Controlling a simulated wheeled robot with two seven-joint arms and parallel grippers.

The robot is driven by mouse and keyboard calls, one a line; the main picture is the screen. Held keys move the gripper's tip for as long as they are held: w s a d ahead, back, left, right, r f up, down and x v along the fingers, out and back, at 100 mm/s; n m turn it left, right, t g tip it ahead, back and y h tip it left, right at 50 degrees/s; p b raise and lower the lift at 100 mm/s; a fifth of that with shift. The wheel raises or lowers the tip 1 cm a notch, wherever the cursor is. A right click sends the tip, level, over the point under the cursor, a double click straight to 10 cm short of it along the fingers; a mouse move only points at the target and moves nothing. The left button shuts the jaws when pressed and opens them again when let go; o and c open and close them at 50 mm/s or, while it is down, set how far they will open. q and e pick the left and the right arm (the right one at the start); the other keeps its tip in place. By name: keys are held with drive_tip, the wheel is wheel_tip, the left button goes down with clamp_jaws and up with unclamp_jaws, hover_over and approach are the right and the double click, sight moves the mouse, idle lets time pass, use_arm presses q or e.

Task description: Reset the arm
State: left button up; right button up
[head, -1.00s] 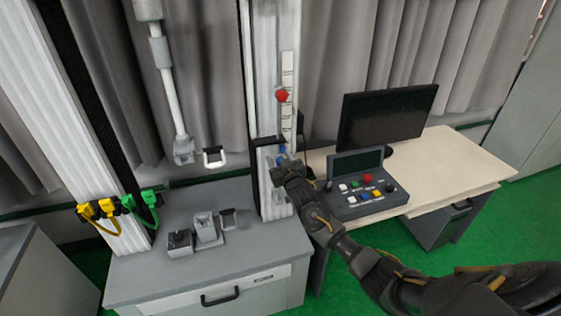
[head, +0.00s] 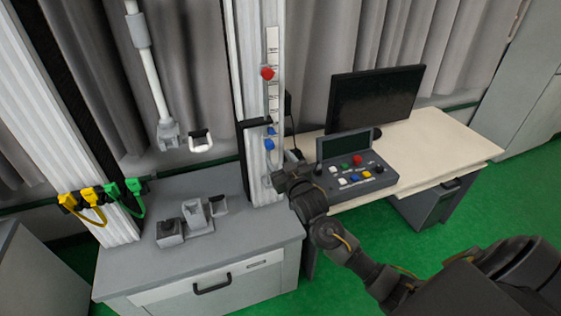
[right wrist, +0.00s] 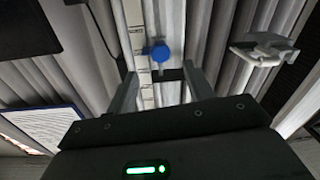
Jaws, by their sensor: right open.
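My right arm comes in from the lower right in the head view. Its gripper (head: 282,178) is just in front of and below the blue knobs (head: 269,144) on the drop tower's upright (head: 247,90). In the right wrist view the two fingers stand apart with nothing between them (right wrist: 163,88). A blue knob (right wrist: 160,52) shows beyond the fingertips, apart from them. A red knob (head: 268,73) sits higher on the upright's scale. My left gripper is not in view.
The control box (head: 350,184) with coloured buttons and the monitor (head: 376,97) stand on the desk just right of the gripper. A grey cabinet (head: 150,268) carries small grey blocks (head: 196,215). A white rod (head: 151,85) hangs left of the upright. Green floor is free in front.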

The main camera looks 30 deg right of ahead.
idle(0.3)
wheel_tip(320, 180, down, 20)
drive_tip(key=d+n+g, duration=0.2)
drive_tip(key=g, duration=0.2)
drive_tip(key=s+f+g+b, duration=0.1)
drive_tip(key=s+f+g, duration=0.1)
drive_tip(key=s+f, duration=0.45)
drive_tip(key=s+f+g, duration=0.1)
drive_tip(key=s+f, duration=0.2)
drive_tip(key=f, duration=0.6)
drive_tip(key=s+f+g+b, duration=0.1)
drive_tip(key=s+f+g, duration=0.1)
drive_tip(key=s+f, duration=0.45)
drive_tip(key=s+a+f+g+y+b, duration=0.1)
drive_tip(key=s+a+f+g, duration=0.1)
drive_tip(key=s+f, duration=0.7)
drive_tip(key=s+a+f+g, duration=0.1)
drive_tip(key=s+f+g, duration=0.2)
drive_tip(key=s+f, duration=0.65)
drive_tip(key=s+a+f+g, duration=0.1)
drive_tip(key=s+a, duration=0.1)
drive_tip(key=s, duration=0.8)
drive_tip(key=s+a+f+g+b, duration=0.1)
drive_tip(key=s+a+f+g, duration=0.1)
drive_tip(key=s, duration=0.9)
drive_tip(key=shift+f+y, duration=0.15)
drive_tip(key=shift+y, duration=0.25)
